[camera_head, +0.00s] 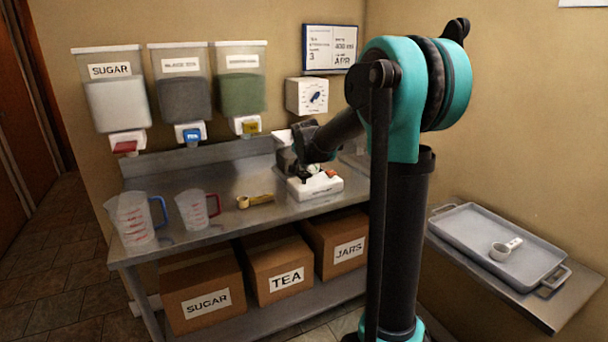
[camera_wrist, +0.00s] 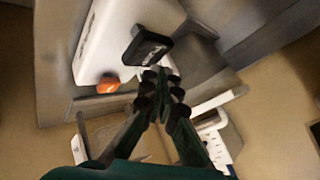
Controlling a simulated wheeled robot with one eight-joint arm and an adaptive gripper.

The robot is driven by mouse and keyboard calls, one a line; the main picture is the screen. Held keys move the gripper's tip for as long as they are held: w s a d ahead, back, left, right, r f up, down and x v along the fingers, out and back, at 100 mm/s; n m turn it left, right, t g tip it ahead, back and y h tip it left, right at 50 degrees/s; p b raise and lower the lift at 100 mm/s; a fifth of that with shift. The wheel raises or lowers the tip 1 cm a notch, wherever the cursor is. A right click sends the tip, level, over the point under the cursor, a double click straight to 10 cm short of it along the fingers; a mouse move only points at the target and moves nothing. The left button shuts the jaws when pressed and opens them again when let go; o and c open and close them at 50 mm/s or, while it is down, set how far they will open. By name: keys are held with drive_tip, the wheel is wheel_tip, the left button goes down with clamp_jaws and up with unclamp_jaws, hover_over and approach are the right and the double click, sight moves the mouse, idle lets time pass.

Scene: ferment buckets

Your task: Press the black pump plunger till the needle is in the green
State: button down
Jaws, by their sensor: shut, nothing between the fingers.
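The white pump unit (camera_head: 318,188) stands on the steel counter below my gripper. It fills the upper left of the wrist view (camera_wrist: 98,45), with an orange-red knob (camera_wrist: 108,84) on it. The black pump plunger (camera_wrist: 147,47) shows in the wrist view as a dark block beside the white body. My gripper (camera_wrist: 161,78) is shut and empty, its fingertips just by the plunger's near edge; I cannot tell whether they touch. In the head view my gripper (camera_head: 305,172) is over the unit and hides part of its top. I cannot make out the gauge needle or its green zone.
The steel counter (camera_head: 222,222) also holds two measuring jugs (camera_head: 135,218) (camera_head: 197,209) and a brass scoop (camera_head: 255,201). Three dispensers hang on the wall, the left one marked SUGAR (camera_head: 115,95). A dial timer (camera_head: 309,96) hangs behind. A grey tray (camera_head: 470,235) is at right.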

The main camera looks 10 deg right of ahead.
sight(304, 174)
drive_tip(key=shift+r, duration=0.2)
drive_tip(key=shift+r, duration=2.35)
idle(0.6)
wheel_tip(304, 174, up, 4)
drive_tip(key=shift+f, duration=0.1)
idle(0.4)
drive_tip(key=shift+f, duration=4.4)
drive_tip(key=shift+f, duration=0.1)
drive_tip(key=shift+f, duration=0.3)
